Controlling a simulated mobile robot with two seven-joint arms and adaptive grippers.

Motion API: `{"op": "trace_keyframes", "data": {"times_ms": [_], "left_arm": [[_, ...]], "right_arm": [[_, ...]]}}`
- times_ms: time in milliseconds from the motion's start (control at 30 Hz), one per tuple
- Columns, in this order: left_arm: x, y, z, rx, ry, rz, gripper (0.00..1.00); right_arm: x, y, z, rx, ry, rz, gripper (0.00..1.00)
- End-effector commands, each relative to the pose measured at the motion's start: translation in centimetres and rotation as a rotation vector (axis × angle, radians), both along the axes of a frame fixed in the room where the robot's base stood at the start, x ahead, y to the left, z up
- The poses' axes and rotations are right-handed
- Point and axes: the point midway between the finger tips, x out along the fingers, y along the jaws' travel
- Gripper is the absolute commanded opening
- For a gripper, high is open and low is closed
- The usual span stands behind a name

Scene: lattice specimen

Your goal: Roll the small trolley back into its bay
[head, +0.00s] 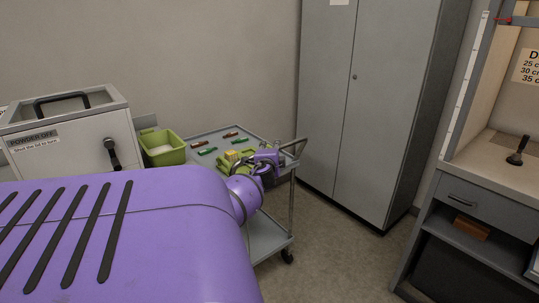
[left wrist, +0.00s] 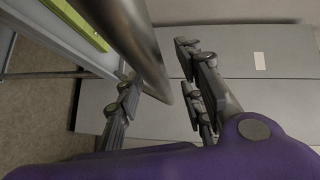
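The small grey trolley (head: 210,134) stands against the back wall between a boxy machine and the tall cabinet. Its tubular handle (head: 299,146) sticks out at its right end, and a castor shows below. My left gripper (head: 283,157) is at that handle end, over the trolley's right edge. In the left wrist view, the grey handle bar (left wrist: 136,40) runs between the open fingers of the gripper (left wrist: 160,85). I see a gap between the bar and the right finger; contact on the left is unclear. My right gripper is not in view. I cannot make out the bay.
The trolley carries a green bin (head: 163,150), a green tray (head: 228,162) and several small red and green items. The machine (head: 70,140) is at left, the grey cabinet (head: 366,90) behind right, the workbench (head: 480,200) far right. Floor (head: 335,245) before the cabinet is clear.

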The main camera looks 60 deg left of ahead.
Motion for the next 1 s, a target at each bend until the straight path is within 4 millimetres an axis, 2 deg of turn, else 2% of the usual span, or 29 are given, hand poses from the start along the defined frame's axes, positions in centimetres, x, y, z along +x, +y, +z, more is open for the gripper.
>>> {"op": "trace_keyframes", "data": {"times_ms": [533,700,1000], "left_arm": [[-4.9,-7.7,1.2,-0.001,0.000,-0.001,0.36],[-5.6,-8.8,1.5,0.000,0.001,0.000,0.36],[-5.8,-9.0,1.5,0.000,0.002,0.001,0.36]], "right_arm": [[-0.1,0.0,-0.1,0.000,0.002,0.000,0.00],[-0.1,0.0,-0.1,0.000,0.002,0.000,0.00],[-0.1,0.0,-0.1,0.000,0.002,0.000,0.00]]}}
